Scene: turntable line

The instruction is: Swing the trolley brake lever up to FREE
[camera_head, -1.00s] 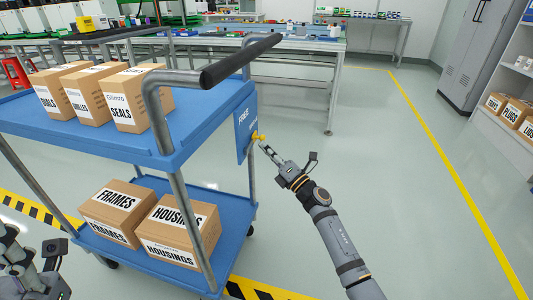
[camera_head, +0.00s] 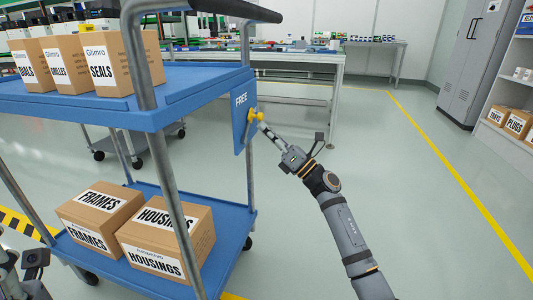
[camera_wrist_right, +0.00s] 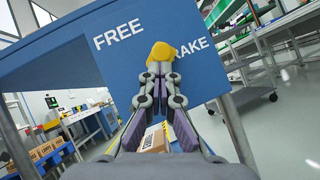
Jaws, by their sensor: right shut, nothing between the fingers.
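The yellow brake lever (camera_head: 255,116) sits on a blue panel (camera_head: 239,128) at the trolley's right end. The panel reads FREE on its upper left. In the right wrist view the lever's rounded yellow end (camera_wrist_right: 162,52) lies between FREE and a partly covered BRAKE label. My right gripper (camera_head: 263,125) is shut with nothing between its fingers. Its fingertips (camera_wrist_right: 160,68) are right at the lever's underside; whether they touch is unclear. The lever's pivot is hidden. Part of my left wrist (camera_head: 30,262) shows at the lower left edge, its fingers not clear.
The blue trolley (camera_head: 185,105) carries boxes on both shelves, with a black push handle (camera_head: 235,10) above. A workbench (camera_head: 300,57) stands behind and a grey cabinet (camera_head: 475,60) at the right. The floor (camera_head: 420,200) right of my arm is clear.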

